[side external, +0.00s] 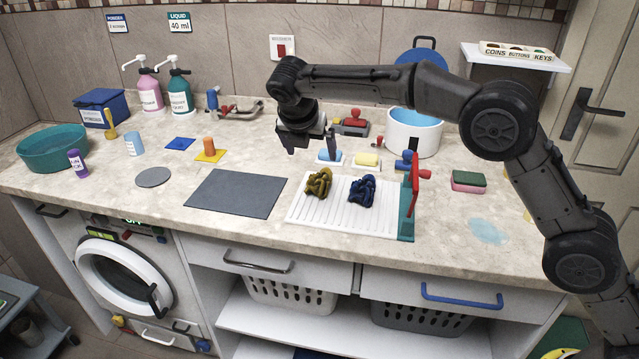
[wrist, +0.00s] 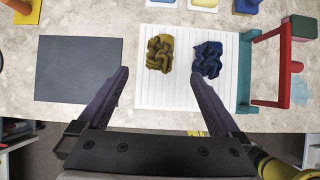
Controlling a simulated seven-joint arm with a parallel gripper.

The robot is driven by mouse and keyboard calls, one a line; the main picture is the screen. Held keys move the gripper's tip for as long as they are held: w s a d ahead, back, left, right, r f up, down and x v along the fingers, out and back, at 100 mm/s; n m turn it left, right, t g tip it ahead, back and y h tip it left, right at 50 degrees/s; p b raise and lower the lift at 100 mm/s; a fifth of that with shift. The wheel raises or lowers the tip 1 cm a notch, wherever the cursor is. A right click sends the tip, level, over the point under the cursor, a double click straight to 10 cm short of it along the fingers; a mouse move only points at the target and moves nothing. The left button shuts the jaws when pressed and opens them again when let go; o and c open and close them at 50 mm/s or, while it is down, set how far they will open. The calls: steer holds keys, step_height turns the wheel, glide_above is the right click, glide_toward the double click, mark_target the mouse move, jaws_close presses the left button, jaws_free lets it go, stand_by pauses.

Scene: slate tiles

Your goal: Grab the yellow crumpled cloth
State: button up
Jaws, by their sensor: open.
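The yellow crumpled cloth (side external: 319,183) lies on the left part of a white ribbed board (side external: 345,221) on the counter. It also shows in the wrist view (wrist: 160,52), between and beyond my fingertips. A dark blue crumpled cloth (side external: 362,190) lies on the same board just to its right, apart from it; in the wrist view the blue cloth (wrist: 207,60) is near the tip of my right finger. My gripper (side external: 308,150) is above and behind the board, apart from both cloths. In the wrist view my gripper (wrist: 158,76) is wide open and empty.
A teal and red frame (side external: 407,205) rises at the board's right end. A dark grey mat (side external: 237,193) lies flat to the left.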

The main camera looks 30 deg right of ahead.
mark_target(318, 179)
steer(key=x, duration=1.4)
steer(key=shift+s+a+f, duration=0.25)
steer(key=shift+f, duration=0.15)
steer(key=c, duration=1.2)
steer(key=shift+r, duration=0.15)
steer(key=shift+c, duration=0.2)
